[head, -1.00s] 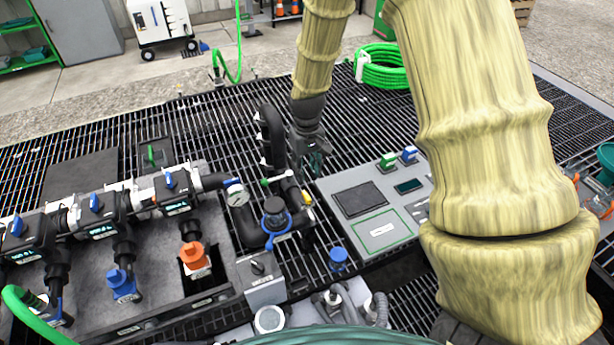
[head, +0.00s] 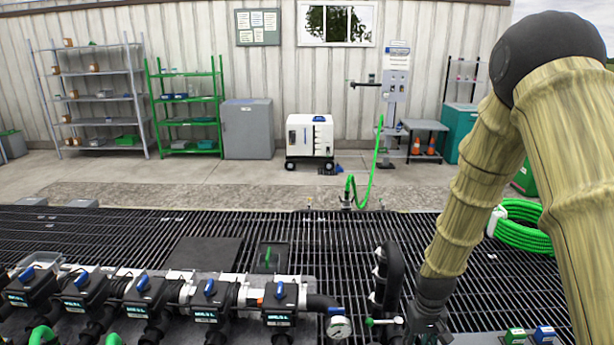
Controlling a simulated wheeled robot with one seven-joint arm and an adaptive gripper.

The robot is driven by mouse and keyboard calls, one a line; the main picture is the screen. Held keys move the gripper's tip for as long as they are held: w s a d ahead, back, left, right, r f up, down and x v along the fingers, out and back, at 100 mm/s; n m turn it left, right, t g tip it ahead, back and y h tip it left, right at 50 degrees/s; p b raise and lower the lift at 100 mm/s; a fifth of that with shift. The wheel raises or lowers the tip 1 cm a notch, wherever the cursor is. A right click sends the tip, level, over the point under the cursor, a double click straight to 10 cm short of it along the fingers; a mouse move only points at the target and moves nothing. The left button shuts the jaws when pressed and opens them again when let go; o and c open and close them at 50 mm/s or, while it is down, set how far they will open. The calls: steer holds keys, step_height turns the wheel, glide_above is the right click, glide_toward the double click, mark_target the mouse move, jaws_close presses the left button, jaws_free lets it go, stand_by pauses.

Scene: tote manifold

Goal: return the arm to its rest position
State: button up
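My arm comes down from the upper right of the head view, with wood-patterned links and a dark elbow. My gripper (head: 428,328) is at the lower end of the arm, near the bottom edge, pointing down. It is beside the black curved pipe (head: 389,280) and right of the pressure gauge (head: 339,326). Its fingers are too small and cut off to tell whether they are open, and I cannot tell whether it touches anything.
A valve manifold (head: 207,300) with blue handles runs along the lower left. A coiled green hose (head: 522,226) lies at the right, behind the arm. A white wheeled machine (head: 310,140), a grey cabinet (head: 247,130) and shelves (head: 187,110) stand by the wall. The middle grating is open.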

steer(key=s+a+f+b, duration=0.1)
steer(key=s+a+f, duration=0.3)
steer(key=s+f, duration=1.15)
steer(key=s+a+f, duration=0.1)
steer(key=s+f, duration=0.2)
steer(key=s, duration=0.5)
steer(key=s+a+f, duration=0.2)
steer(key=s+f, duration=0.2)
steer(key=s, duration=0.4)
steer(key=shift+s+a+f+b, duration=0.15)
steer(key=shift+s+a+b, duration=0.1)
steer(key=shift+b, duration=0.2)
